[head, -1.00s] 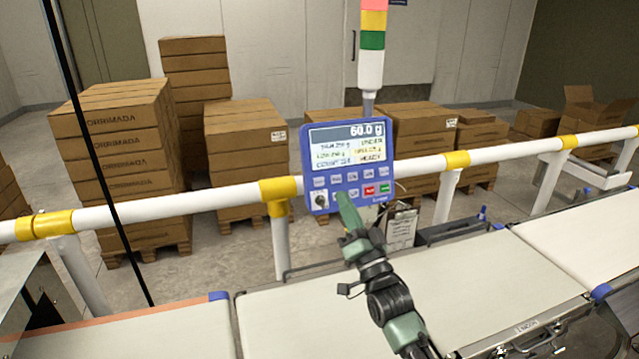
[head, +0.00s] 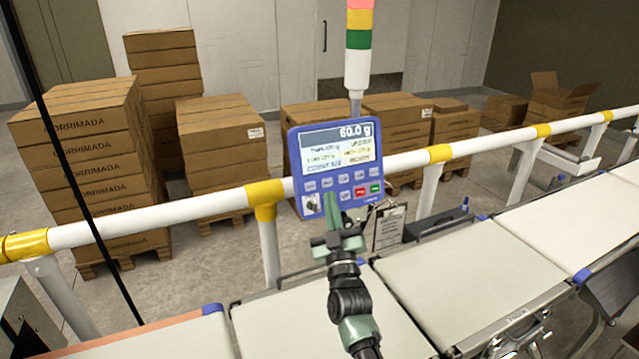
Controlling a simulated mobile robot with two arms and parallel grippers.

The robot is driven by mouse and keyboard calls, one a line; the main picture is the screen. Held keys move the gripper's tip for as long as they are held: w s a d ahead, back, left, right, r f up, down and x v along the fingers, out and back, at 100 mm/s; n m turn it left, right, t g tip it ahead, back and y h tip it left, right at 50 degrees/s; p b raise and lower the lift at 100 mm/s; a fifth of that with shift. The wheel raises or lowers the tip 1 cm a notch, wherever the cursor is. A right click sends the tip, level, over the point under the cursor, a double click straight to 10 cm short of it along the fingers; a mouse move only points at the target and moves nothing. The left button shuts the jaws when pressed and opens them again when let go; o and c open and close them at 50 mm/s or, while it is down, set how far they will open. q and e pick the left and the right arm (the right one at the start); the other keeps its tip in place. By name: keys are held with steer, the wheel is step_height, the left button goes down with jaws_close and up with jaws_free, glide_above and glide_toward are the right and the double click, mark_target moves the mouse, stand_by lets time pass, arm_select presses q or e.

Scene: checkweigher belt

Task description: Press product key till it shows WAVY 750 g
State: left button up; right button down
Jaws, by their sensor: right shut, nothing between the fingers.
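The blue control panel (head: 338,168) of the checkweigher is mounted at the white rail. Its screen (head: 340,148) reads 60.0 g on the top line; the smaller lines below are too blurred to read surely. My left gripper is out of view.
The white rail (head: 200,205) with yellow joints runs across behind the belts. Conveyor belts (head: 460,280) lie in front. Stacked cartons (head: 80,160) stand behind the rail.

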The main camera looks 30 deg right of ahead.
mark_target(310, 186)
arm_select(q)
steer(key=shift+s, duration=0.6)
